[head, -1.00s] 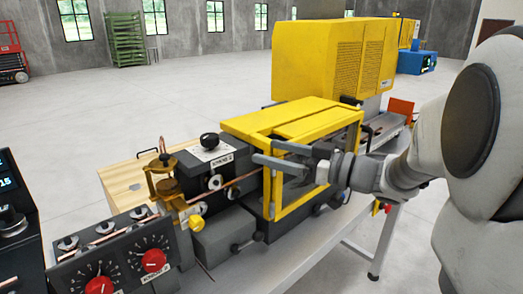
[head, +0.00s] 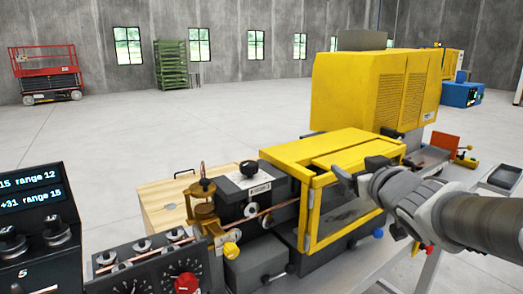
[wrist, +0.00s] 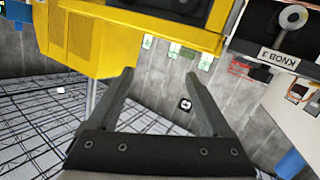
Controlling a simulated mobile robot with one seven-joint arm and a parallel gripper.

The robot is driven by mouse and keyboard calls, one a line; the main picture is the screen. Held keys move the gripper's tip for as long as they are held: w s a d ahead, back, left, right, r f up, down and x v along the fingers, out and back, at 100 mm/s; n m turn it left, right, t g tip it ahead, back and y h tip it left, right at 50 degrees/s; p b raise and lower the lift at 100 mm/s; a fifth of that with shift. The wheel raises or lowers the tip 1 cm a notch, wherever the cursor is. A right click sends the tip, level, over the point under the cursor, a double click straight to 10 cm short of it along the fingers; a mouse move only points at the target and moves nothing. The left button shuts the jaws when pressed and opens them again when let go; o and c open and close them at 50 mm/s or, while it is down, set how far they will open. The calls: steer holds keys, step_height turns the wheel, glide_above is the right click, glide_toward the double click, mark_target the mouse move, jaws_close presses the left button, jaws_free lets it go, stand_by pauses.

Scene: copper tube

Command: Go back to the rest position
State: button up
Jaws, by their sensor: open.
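My gripper (head: 358,172) is at the right of the head view, in front of the right side of the yellow guard frame (head: 313,215); I cannot tell if it touches it. In the wrist view, its two grey fingers stand apart with nothing between them (wrist: 158,85). A thin copper tube (head: 284,207) runs from the brass fitting (head: 203,205) at the left towards the yellow frame. Part of the guard is hidden behind my gripper.
A big yellow machine housing (head: 365,90) stands behind the guard. A control panel with a red knob (head: 187,283) is at the front, and a display box (head: 32,200) at the left. The floor (head: 150,125) behind the bench is open.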

steer(key=s+a+f+m+g, duration=0.1)
steer(key=s+a+f+g, duration=0.1)
steer(key=s, duration=0.6)
steer(key=s+a+f+m+g, duration=0.1)
steer(key=s+f+g, duration=0.4)
steer(key=s, duration=0.3)
steer(key=s+a+f+m+g, duration=0.1)
steer(key=s+a+f+g, duration=0.1)
steer(key=s+f, duration=0.3)
steer(key=s+g, duration=0.1)
steer(key=s, duration=0.2)
steer(key=shift+a+f+h, duration=0.25)
steer(key=shift+a+h, duration=0.05)
steer(key=shift+h, duration=0.1)
